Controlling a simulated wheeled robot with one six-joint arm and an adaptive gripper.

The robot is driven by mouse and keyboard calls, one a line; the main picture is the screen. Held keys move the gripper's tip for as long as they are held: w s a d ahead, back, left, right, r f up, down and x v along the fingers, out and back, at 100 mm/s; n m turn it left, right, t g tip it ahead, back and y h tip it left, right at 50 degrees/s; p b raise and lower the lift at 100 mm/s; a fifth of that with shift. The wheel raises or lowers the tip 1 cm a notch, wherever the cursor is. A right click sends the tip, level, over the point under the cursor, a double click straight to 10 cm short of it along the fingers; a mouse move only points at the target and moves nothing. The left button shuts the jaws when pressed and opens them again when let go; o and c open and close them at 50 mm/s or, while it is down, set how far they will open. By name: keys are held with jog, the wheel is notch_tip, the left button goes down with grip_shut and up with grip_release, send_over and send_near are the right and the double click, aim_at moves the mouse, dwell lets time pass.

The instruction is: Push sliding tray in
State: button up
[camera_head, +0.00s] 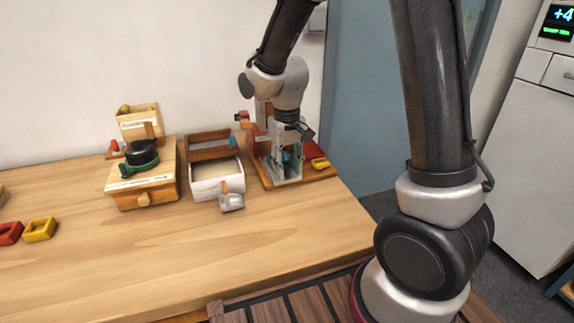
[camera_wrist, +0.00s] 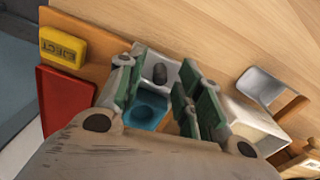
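My gripper (camera_head: 284,170) points down over a station on a wooden board at the right of the table. In the wrist view my gripper (camera_wrist: 158,92) has its two green-padded fingers apart, with a pale grey tray-like piece (camera_wrist: 150,58) showing between them. A dark oval object (camera_wrist: 160,74) lies in that piece, and a blue cup-shaped part (camera_wrist: 146,110) is next to it. I cannot tell whether the fingers touch the piece. The fingers and wrist hide much of the station, so how far the sliding tray is in cannot be told.
Further left is a wooden box (camera_head: 165,187) with a black-and-green device (camera_head: 142,155).

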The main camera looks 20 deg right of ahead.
grip_shut()
jog(key=w, duration=0.7)
grip_release()
notch_tip(320, 180, up, 12)
jog(key=shift+r, duration=0.1)
dwell(0.5)
